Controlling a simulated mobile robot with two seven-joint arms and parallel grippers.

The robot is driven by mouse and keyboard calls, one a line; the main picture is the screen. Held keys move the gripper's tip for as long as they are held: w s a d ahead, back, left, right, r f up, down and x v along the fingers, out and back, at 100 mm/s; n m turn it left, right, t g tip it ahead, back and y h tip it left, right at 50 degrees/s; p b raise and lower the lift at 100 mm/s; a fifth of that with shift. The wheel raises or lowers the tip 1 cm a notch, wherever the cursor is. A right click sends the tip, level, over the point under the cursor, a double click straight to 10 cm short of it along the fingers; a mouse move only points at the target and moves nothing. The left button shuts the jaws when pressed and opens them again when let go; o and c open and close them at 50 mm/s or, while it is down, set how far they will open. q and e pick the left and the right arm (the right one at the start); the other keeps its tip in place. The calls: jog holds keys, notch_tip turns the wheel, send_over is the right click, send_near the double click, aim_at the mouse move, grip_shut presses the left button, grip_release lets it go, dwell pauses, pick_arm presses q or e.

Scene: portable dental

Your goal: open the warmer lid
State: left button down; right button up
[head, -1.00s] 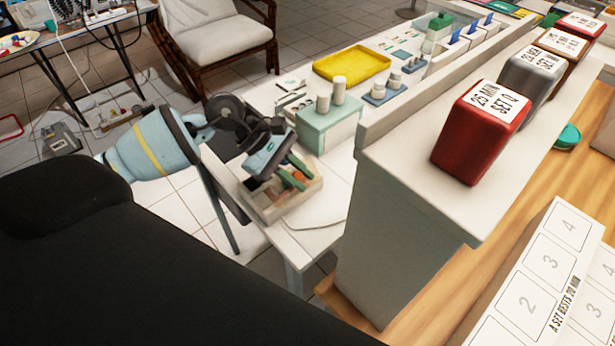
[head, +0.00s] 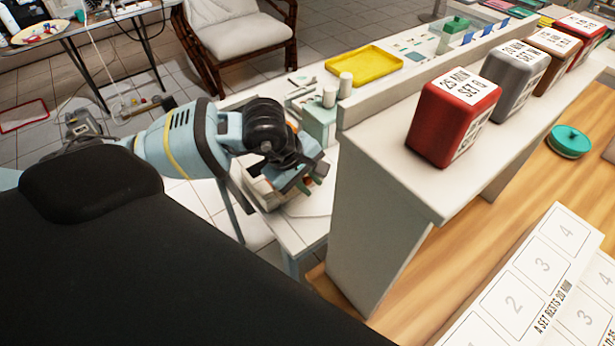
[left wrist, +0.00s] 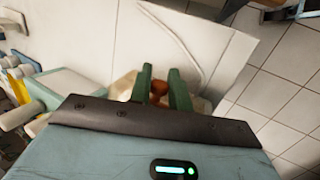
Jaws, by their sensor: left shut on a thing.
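My left gripper (head: 308,184) is low over a small pale tray (head: 262,190) of coloured pieces on the white table. In the left wrist view its green fingers (left wrist: 160,88) stand on both sides of a reddish-brown piece (left wrist: 158,89) and are shut on it. The gripper and wrist hide much of the tray. A round teal lidded pot (head: 570,140) sits on the wooden counter at the right, apart from the gripper; its lid looks closed. I cannot tell for sure whether this pot is the warmer. My right gripper is not in view.
A pale green box (head: 319,122) with white cylinders stands just beyond my left gripper. A yellow tray (head: 363,63) lies farther back. A raised white shelf (head: 385,170) carrying a red timer block (head: 453,122) divides the table from the counter. A numbered white board (head: 515,300) lies in front.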

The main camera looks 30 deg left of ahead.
pick_arm(q)
jog(key=shift+d, duration=0.1)
dwell(0.5)
jog(key=c, duration=1.4)
grip_release()
jog(key=shift+v, duration=3.9)
jog(key=shift+s+d, duration=0.1)
